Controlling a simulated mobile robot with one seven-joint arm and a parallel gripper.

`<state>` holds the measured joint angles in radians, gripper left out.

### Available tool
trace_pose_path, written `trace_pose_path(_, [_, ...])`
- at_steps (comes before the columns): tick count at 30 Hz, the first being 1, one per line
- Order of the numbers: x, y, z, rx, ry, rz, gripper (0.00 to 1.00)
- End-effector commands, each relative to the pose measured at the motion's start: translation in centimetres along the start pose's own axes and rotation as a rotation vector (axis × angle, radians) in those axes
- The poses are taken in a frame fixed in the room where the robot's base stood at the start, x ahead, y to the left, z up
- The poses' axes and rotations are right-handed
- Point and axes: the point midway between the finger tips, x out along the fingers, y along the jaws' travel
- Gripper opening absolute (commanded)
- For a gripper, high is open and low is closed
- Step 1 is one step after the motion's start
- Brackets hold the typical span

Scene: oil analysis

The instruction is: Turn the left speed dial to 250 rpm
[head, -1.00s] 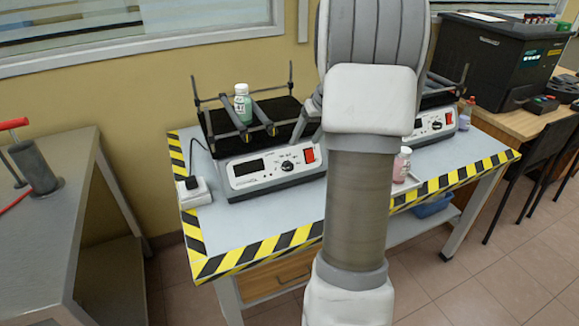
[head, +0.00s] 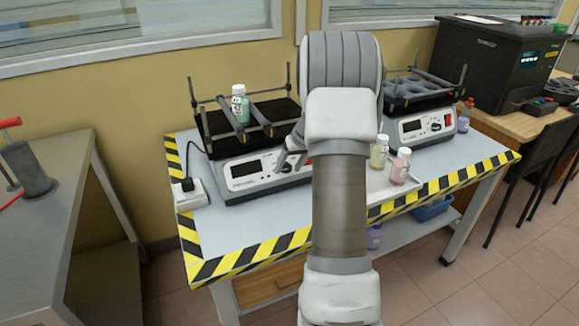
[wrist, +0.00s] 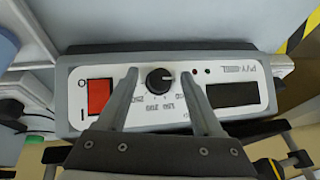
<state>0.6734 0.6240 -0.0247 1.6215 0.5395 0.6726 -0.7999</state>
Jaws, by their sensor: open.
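The left speed dial (wrist: 159,80) is a round black knob on the white panel of the left shaker (head: 240,186). In the wrist view the panel is upside down, with a scale of numbers around the knob. A light mark shows at the knob's right side; its exact setting is not clear. My gripper (wrist: 159,75) is open, with one fingertip on each side of the knob in the picture. Contact cannot be told. The red switch (wrist: 98,97) is left of the knob, the dark display (wrist: 231,94) right. In the head view my gripper (head: 286,163) is at the panel, largely hiding the dial.
A green bottle (head: 240,105) stands on the left shaker's platform between bars. A second shaker (head: 411,131) stands to the right. A tray (head: 380,193) with small bottles (head: 400,167) lies behind my arm. A power socket block (head: 190,195) is at the left.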

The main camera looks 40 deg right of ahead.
Motion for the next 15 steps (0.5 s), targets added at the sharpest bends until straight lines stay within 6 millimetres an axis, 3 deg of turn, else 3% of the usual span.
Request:
trace_pose_path(2, [-0.03, 0.0, -0.01, 0.0, 0.0, 0.0, 0.66])
trace_pose_path(12, [-0.05, -0.02, -0.01, 0.0, 0.0, 0.0, 0.04])
trace_pose_path(15, [-0.05, -0.03, -0.01, -0.001, 0.0, 0.0, 0.0])
